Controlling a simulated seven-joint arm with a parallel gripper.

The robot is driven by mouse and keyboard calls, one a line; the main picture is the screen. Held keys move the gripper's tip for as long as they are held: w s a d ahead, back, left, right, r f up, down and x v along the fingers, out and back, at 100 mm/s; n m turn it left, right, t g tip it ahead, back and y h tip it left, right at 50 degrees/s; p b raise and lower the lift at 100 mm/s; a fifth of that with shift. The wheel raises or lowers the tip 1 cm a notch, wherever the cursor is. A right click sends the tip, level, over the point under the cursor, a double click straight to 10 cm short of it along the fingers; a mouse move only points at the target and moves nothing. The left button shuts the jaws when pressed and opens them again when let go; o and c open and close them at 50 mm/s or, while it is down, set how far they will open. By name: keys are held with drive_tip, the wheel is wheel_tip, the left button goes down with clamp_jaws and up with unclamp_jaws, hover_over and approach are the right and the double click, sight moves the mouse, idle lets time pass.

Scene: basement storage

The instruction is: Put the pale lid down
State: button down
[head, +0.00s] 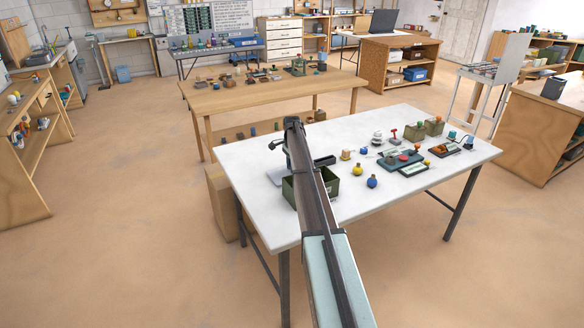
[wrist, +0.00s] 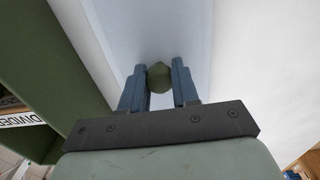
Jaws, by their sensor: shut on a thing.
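The pale lid (wrist: 120,30) is a flat blue-grey panel beneath my fingers in the wrist view. My gripper (wrist: 160,66) is shut on its round dark green knob (wrist: 159,79), with one blue finger on each side. In the head view, the pale lid (head: 274,177) shows partly on the left of the white table, beside a green box; my arm hides much of it and the fingers. I cannot tell whether the lid touches the tabletop.
The green box (head: 333,189) stands just right of the lid; its wall (wrist: 40,60) fills the wrist view's left side. The table's front right is clear.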

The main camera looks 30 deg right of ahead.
drive_tip(key=shift+f, duration=0.25)
drive_tip(key=c, duration=0.8)
unclamp_jaws()
drive_tip(key=shift+c, duration=0.2)
wheel_tip(320, 180, up, 12)
drive_tip(key=shift+r, duration=0.2)
drive_tip(key=shift+o, duration=0.4)
